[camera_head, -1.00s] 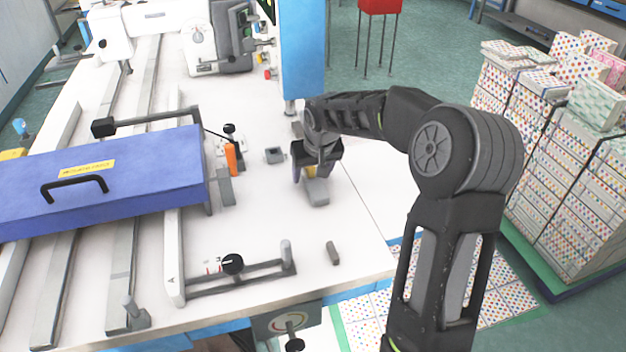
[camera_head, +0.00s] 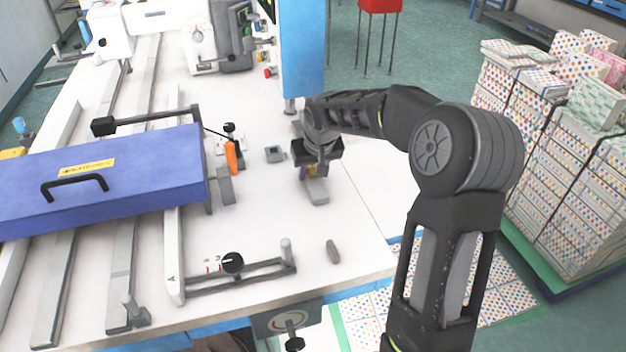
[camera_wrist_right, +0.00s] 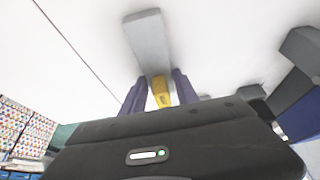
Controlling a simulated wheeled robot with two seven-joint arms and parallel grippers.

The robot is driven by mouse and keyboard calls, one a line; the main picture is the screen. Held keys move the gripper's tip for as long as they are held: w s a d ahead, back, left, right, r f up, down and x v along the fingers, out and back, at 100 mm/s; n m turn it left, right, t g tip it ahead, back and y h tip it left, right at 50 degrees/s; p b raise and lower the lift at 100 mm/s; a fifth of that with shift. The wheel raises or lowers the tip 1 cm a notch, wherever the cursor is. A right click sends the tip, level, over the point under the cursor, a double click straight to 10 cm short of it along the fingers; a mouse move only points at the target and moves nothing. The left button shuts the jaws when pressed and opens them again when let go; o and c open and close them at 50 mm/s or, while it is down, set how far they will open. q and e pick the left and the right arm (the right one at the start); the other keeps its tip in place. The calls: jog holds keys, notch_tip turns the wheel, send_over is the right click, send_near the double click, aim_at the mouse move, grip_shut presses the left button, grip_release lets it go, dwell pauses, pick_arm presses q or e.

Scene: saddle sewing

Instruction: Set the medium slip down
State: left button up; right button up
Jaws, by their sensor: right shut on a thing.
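The medium slip appears to be the flat grey bar with a yellow end part; its grey body (camera_head: 317,192) shows below my right gripper (camera_head: 310,172) in the head view. In the right wrist view the grey body (camera_wrist_right: 148,42) extends away from the fingers, over the white tabletop. My right gripper (camera_wrist_right: 160,97) is shut on its yellow part (camera_wrist_right: 160,91), between two purple fingers. The bar lies on or very close to the tabletop; I cannot tell whether it touches. My left gripper is out of view.
The white table (camera_head: 265,215) is clear around the bar. A small dark grey block (camera_head: 333,251) lies nearer its front edge. A small grey part (camera_head: 274,154) lies left of the gripper. A blue cover with a handle (camera_head: 110,180) stands further left.

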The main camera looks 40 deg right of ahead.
grip_shut()
notch_tip(320, 180, up, 10)
dwell(0.7)
dwell(0.4)
